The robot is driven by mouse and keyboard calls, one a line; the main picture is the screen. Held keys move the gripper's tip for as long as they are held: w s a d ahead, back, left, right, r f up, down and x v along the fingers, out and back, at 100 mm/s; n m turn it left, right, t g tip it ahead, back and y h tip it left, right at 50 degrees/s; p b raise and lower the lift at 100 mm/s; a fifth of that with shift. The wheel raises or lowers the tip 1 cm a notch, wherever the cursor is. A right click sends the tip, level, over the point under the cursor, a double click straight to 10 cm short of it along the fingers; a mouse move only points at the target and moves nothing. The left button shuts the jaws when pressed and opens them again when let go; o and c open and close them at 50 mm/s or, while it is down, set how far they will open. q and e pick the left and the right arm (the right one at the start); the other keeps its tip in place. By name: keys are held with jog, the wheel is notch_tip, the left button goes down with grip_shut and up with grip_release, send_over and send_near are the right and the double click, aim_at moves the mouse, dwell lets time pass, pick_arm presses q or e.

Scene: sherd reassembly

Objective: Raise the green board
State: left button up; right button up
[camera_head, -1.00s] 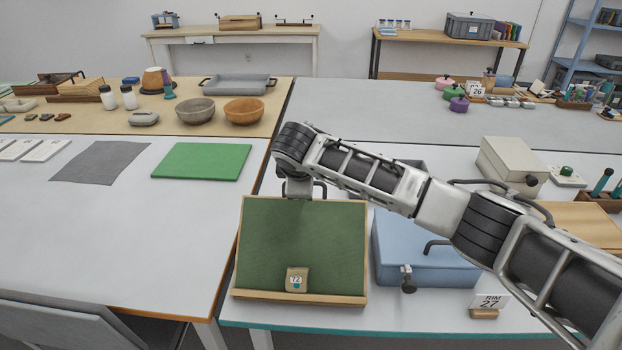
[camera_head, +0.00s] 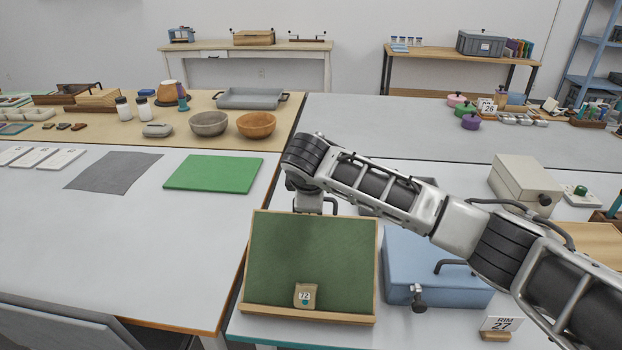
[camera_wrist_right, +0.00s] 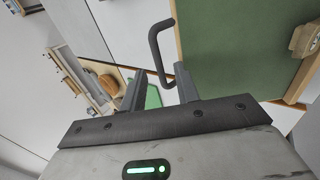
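The green board (camera_head: 312,255) is a green panel in a pale wooden frame with a front ledge, leaning back on the front white table. A small tag marked 72 (camera_head: 304,295) sits at its ledge. A dark bent handle (camera_head: 334,206) shows behind its top edge and also in the right wrist view (camera_wrist_right: 156,50). My right gripper (camera_head: 309,203) is at the board's top edge, its tips hidden behind it in the head view. In the right wrist view its fingers (camera_wrist_right: 160,88) are apart, close to the handle; I cannot tell whether they touch it. My left gripper is out of view.
A blue box (camera_head: 436,268) with a handle stands right of the board, with a RIM 27 card (camera_head: 500,325) in front. A cream box (camera_head: 524,184) stands farther back. A flat green mat (camera_head: 213,173) and grey cloth (camera_head: 114,172) lie on the left table.

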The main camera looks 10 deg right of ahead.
jog(key=v, duration=1.4)
jog(key=shift+f, duration=0.1)
jog(key=s+a+f+m+y, duration=0.2)
jog(key=s+a+f+y, duration=0.1)
jog(key=f, duration=0.7)
jog(key=s+a+f+m+y, duration=0.2)
jog(key=s+a+f+y, duration=0.15)
jog(key=f, duration=0.65)
jog(key=s+d+f+m+t, duration=0.1)
jog(key=s+d+f+m, duration=0.3)
jog(key=s, duration=0.4)
jog(key=s+d+f+m+t+h, duration=0.1)
jog(key=s+d+f+m+t, duration=0.1)
jog(key=s+d+f+m, duration=0.2)
jog(key=s+d+f, duration=0.3)
jog(key=s+d, duration=0.1)
jog(key=s, duration=0.1)
jog(key=shift+s+d+f, duration=0.2)
jog(key=shift+d+f, duration=0.1)
jog(key=shift+f, duration=0.05)
